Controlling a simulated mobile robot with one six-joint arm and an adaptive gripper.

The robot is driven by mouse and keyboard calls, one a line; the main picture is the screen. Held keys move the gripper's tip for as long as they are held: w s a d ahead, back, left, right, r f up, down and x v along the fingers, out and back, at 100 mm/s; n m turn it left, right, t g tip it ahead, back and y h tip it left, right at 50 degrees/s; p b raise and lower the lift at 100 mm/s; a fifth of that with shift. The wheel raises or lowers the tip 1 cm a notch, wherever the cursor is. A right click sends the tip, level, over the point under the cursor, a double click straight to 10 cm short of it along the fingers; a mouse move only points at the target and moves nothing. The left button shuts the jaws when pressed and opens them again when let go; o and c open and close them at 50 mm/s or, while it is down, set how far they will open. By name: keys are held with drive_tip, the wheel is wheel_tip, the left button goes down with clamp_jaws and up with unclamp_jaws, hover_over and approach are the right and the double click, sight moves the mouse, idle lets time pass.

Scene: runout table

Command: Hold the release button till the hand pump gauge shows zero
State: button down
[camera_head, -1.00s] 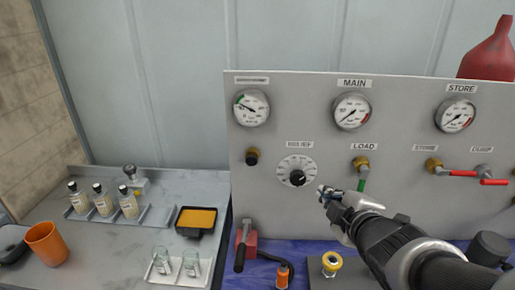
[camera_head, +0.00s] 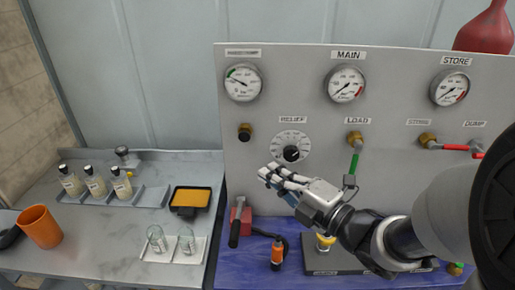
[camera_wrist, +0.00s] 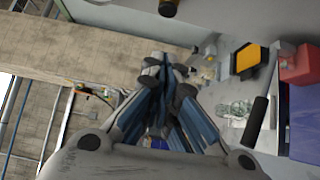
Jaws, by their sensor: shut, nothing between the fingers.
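The leftmost panel gauge (camera_head: 243,82) has a label too blurred to read; its needle points to the upper left, by a green band. A black button-like knob on a brass collar (camera_head: 245,132) sticks out below it and also shows at the top of the wrist view (camera_wrist: 168,8). I cannot tell if it is the release button. A red block with a black lever (camera_head: 238,225), perhaps the hand pump, stands at the panel's lower left. My gripper (camera_head: 268,175) is shut and empty, in front of the panel, below and right of the knob, touching nothing visible.
The RELIEF dial (camera_head: 291,154) is just above my gripper. The LOAD valve with green handle (camera_head: 355,150) is to its right. MAIN (camera_head: 345,84) and STORE (camera_head: 450,88) gauges read lower left. Bottles and glasses stand left.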

sight(240, 136)
drive_tip(key=w+d+x, duration=0.2)
drive_tip(key=x, duration=1)
drive_tip(key=shift+w, duration=0.1)
drive_tip(key=shift+w+b, duration=0.1)
drive_tip(key=shift+b, duration=0.2)
drive_tip(key=shift+w+d+r+b, duration=0.1)
drive_tip(key=shift+w+r+b, duration=0.1)
drive_tip(key=shift+w+b, duration=0.55)
drive_tip(key=shift+w+r, duration=0.1)
idle(0.4)
